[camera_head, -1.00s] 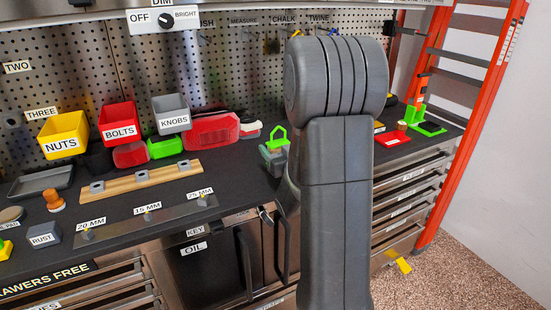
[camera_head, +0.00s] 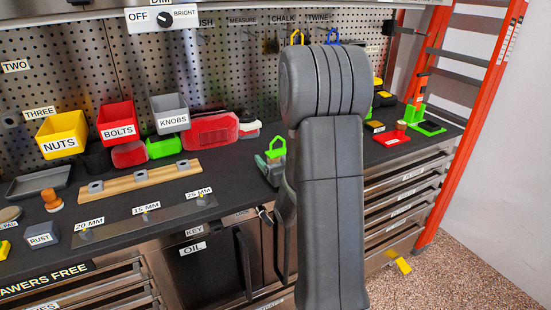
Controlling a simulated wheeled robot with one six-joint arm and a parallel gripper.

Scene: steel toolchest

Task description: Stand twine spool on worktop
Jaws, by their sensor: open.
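The TWINE label (camera_head: 318,17) is on the pegboard at the upper middle, and a blue hook-like piece (camera_head: 333,37) shows below it. I cannot pick out the twine spool with certainty. A small reddish-tan cylinder (camera_head: 401,127) stands at the red plate on the right of the worktop; it is too small to identify. The dark worktop (camera_head: 120,205) runs across the view. My arm stands upright in the middle and hides part of the worktop and pegboard. My gripper is not in view.
Yellow (camera_head: 62,134), red (camera_head: 117,118) and grey (camera_head: 170,114) bins stand at the back left. A wooden strip (camera_head: 140,178) and a labelled metal strip (camera_head: 147,217) lie in front. A green stand (camera_head: 425,122) is at the right. An orange ladder (camera_head: 470,100) stands beyond.

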